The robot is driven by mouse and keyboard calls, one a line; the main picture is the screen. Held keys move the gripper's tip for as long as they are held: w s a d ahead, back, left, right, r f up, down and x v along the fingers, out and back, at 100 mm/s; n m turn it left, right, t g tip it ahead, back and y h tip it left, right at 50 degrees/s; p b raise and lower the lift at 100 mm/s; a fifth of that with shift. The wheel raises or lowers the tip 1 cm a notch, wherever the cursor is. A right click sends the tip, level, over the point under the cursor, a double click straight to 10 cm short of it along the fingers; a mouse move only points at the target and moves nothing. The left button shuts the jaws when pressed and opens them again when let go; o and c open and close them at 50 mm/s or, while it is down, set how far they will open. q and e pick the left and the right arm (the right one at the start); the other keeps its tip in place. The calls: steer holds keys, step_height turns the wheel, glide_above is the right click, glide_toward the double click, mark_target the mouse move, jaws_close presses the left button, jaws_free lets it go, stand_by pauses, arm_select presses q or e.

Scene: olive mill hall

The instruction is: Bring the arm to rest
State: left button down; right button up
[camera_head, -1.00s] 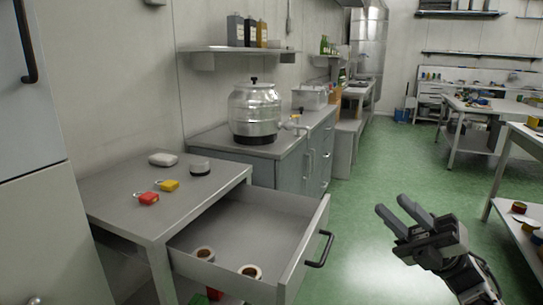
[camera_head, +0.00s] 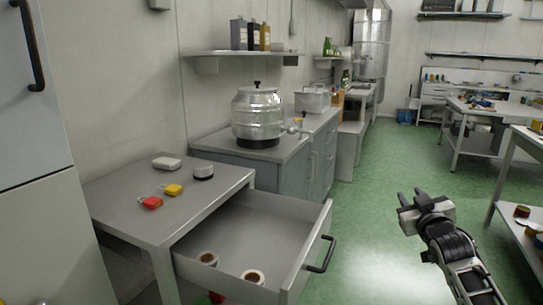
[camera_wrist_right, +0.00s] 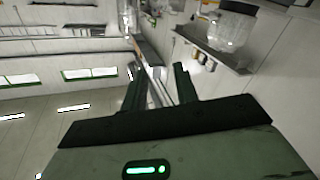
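My right gripper (camera_head: 412,197) is in the lower right of the head view, in the air over the green floor and right of the open drawer. In the right wrist view its two dark fingers (camera_wrist_right: 160,88) stand apart with nothing between them. It is open and empty. That camera sees the hall's walls and ceiling, tilted. My left gripper is not in view.
The open drawer (camera_head: 318,232) juts from the steel table (camera_head: 130,216) and holds two tape rolls. Red and yellow padlocks, a white case and a round tin lie on the table. A shelved bench (camera_head: 528,232) stands at right. Green floor (camera_head: 375,235) lies between.

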steer(key=s+a+f+g+y, duration=0.2)
steer(key=s+a+f, duration=0.4)
steer(key=s+f, duration=0.3)
steer(key=s+a+f+g+y, duration=0.1)
steer(key=s+a+f+g, duration=0.1)
steer(key=s+a+f, duration=0.65)
steer(key=s+a+f+g+y, duration=0.1)
steer(key=s+a+f, duration=0.2)
steer(key=s, duration=0.7)
steer(key=s+a+f+g+y, duration=0.1)
steer(key=s+f, duration=0.3)
steer(key=s, duration=0.6)
steer(key=shift+s+a+m+g, duration=0.25)
steer(key=shift+a+m+g, duration=0.15)
steer(key=shift+a+g, duration=0.4)
